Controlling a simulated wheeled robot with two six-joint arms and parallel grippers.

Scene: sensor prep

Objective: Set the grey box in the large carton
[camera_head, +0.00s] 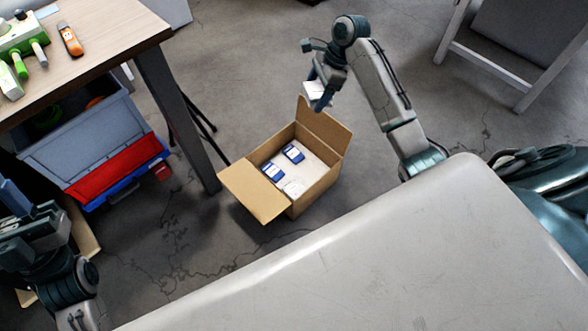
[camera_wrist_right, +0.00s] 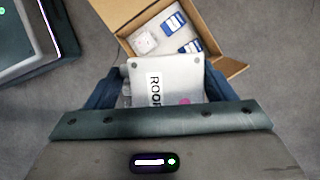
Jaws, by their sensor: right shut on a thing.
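The grey box (camera_head: 315,91) is a pale, flat-faced box held in my right gripper (camera_head: 320,82). In the right wrist view the grey box (camera_wrist_right: 182,78) sits between the two fingers, showing black letters and a pink spot. The right gripper is shut on it, above the floor near the carton's far side. The large carton (camera_head: 318,193) is open brown cardboard on the floor with its flaps spread. It also shows at the top of the right wrist view (camera_wrist_right: 122,13). My left gripper (camera_head: 22,215) is at the left edge; its fingers are unclear.
Inside the carton are two blue-and-white packets (camera_head: 293,153) and a small white item (camera_head: 293,188); part of its floor is bare. A wooden table (camera_head: 105,40) stands at the upper left, with a grey-and-red bin (camera_head: 90,145) below. A white chair-like frame (camera_head: 480,62) is at the upper right.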

